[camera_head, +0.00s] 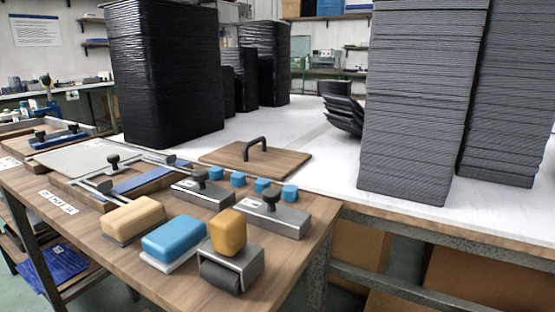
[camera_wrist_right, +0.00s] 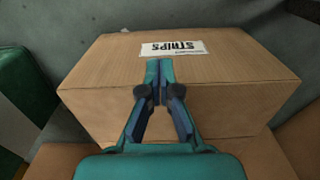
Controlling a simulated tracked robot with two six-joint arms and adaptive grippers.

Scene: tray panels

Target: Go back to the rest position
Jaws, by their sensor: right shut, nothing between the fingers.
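My right gripper (camera_wrist_right: 160,68) shows only in the right wrist view. Its two fingers are together with nothing between them. Beyond the fingertips is a closed cardboard box (camera_wrist_right: 95,70) with a white label (camera_wrist_right: 190,49) that reads "STRIPS". I cannot tell whether the fingertips touch the box. My left gripper is in neither view, and neither arm shows in the head view.
Tall stacks of black (camera_head: 165,75) and grey (camera_head: 415,100) trays stand behind on a white surface.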

